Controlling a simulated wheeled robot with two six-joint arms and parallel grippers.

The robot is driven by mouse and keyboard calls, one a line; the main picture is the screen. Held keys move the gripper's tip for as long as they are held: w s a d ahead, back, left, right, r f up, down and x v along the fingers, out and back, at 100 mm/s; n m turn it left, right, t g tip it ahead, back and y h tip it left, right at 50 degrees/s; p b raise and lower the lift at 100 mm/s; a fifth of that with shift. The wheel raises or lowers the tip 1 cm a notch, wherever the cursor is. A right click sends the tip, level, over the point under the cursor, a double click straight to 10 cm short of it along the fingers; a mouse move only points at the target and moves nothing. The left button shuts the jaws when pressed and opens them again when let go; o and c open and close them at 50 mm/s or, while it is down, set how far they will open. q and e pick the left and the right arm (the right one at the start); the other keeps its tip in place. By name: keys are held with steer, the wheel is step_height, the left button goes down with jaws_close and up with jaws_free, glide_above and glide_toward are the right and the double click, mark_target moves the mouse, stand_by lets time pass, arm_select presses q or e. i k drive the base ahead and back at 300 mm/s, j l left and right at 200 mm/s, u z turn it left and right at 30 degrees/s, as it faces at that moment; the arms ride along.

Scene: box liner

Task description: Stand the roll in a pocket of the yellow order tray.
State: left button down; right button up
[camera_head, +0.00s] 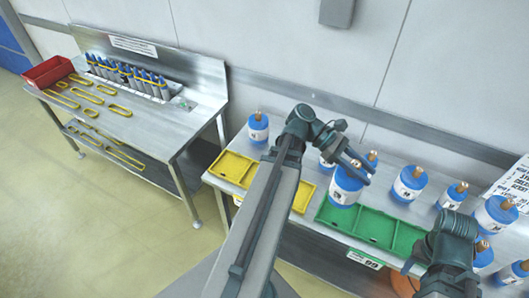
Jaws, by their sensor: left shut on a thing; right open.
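My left gripper (355,170) is shut on a blue roll with a white label (345,190). The roll is upright, at the left end of the green tray (375,230); I cannot tell whether its base touches anything. The yellow order tray (236,167) lies to the left. My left arm crosses in front of its middle, and its right part (304,197) shows beyond the arm. The visible left pocket looks empty. My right gripper (455,232) is at the lower right, open, near the table's front edge; its fingers are hard to make out.
Several blue rolls with brown tops stand behind and right of the trays, one (408,184) near the green tray. Another roll (258,127) stands behind the yellow tray. A steel side bench (160,125) holds yellow loops and a red bin (48,72).

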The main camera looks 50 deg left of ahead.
mark_target(231, 166)
steer(key=k+j, duration=0.1)
steer(key=j, duration=0.25)
steer(key=k+j+z, duration=0.1)
steer(key=j, duration=0.25)
steer(key=k+j, duration=0.1)
steer(key=j, duration=0.25)
steer(key=k+j+z, duration=0.1)
steer(key=j, duration=0.25)
steer(key=k+j, duration=0.15)
steer(key=j, duration=0.2)
steer(key=k+j+z, duration=0.15)
steer(key=k+j, duration=0.25)
steer(key=j, duration=0.15)
